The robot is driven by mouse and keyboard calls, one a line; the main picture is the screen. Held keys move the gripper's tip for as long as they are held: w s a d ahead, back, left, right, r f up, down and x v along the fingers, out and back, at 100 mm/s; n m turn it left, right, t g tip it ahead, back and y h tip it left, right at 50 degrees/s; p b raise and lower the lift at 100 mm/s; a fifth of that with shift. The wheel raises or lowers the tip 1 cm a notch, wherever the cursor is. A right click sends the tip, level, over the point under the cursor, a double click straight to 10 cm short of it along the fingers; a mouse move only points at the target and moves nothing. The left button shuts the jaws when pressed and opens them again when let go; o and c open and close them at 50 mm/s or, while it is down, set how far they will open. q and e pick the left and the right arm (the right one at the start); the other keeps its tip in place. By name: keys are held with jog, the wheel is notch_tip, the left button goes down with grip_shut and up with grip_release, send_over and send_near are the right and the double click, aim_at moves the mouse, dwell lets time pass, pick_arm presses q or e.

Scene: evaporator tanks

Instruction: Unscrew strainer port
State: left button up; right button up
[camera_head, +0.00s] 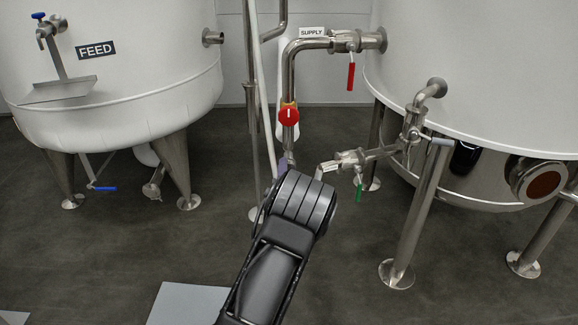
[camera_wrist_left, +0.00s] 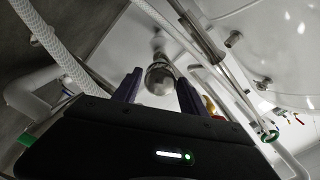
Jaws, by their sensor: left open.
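My left gripper (camera_wrist_left: 158,92) is open in the left wrist view, with one dark purple finger on each side of a round metal fitting (camera_wrist_left: 160,76). This fitting looks like the strainer port's cap; I cannot tell whether the fingers touch it. In the head view my left gripper (camera_head: 283,168) is mostly hidden behind my own black wrist, at the lower end of the vertical steel pipe (camera_head: 288,72). The strainer port itself is hidden there. My right gripper is in neither view.
To the right are a green-handled valve (camera_head: 353,160) and a red-handled valve (camera_head: 350,75). The FEED tank (camera_head: 130,100) stands left, a larger tank (camera_head: 480,70) right. Tank legs (camera_head: 415,220) reach the floor.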

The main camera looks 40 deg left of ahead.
pick_arm(q)
jog(key=m+p, duration=0.1)
jog(key=m, duration=0.4)
jog(key=m, duration=0.5)
jog(key=shift+p, duration=0.3)
